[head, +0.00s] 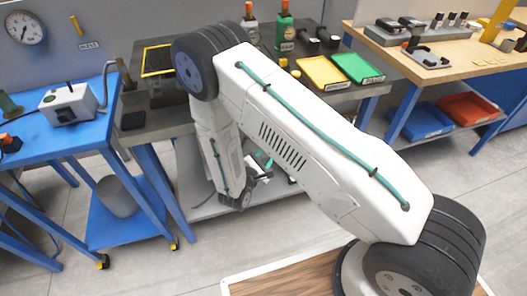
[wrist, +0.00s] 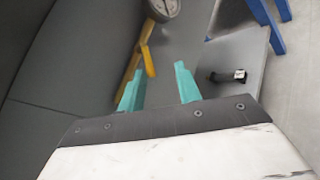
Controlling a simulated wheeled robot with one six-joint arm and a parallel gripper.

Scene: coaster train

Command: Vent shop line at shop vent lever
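In the head view a yellow lever (head: 75,25) is on the back wall at upper left, above a small label too small to read. The yellow bar appears beyond the fingers, nearer the left one. In the head view my gripper (head: 262,162) hangs low in front of the middle bench, partly hidden by my arm.
A blue bench (head: 55,135) holds a grey box (head: 68,103). Trays (head: 323,72) and bottles (head: 284,27) stand on the middle bench. Open floor (head: 130,265) lies in front.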

